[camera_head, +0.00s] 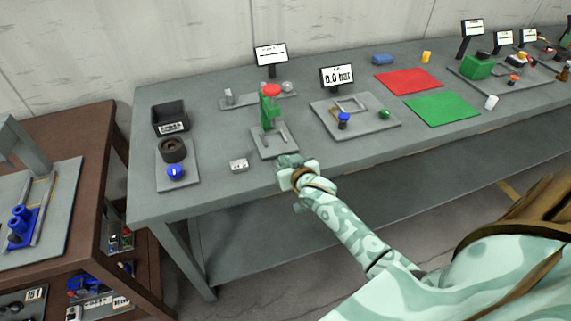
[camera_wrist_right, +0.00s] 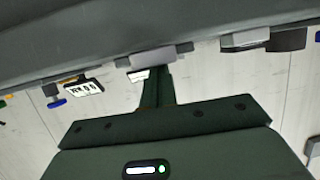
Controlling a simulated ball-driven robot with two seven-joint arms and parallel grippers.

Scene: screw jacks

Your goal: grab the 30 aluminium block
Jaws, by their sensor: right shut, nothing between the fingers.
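A small light-grey block (camera_head: 239,165) with dark marks lies on the grey bench in the head view, near its front edge. The marks are too small to read, so I cannot tell if it says 30. My right gripper (camera_head: 284,161) is to the right of this block, apart from it, at the front edge of a plate that carries a green press (camera_head: 268,112) with a red top. The gripper is shut and empty. The right wrist view looks toward the wall and does not clearly show the block. My left gripper is not in view.
Left of the block, a plate (camera_head: 192,184) holds a dark ring and a blue knob, with a black bin (camera_head: 169,116) behind. Red (camera_head: 408,80) and green (camera_head: 441,108) mats lie further right.

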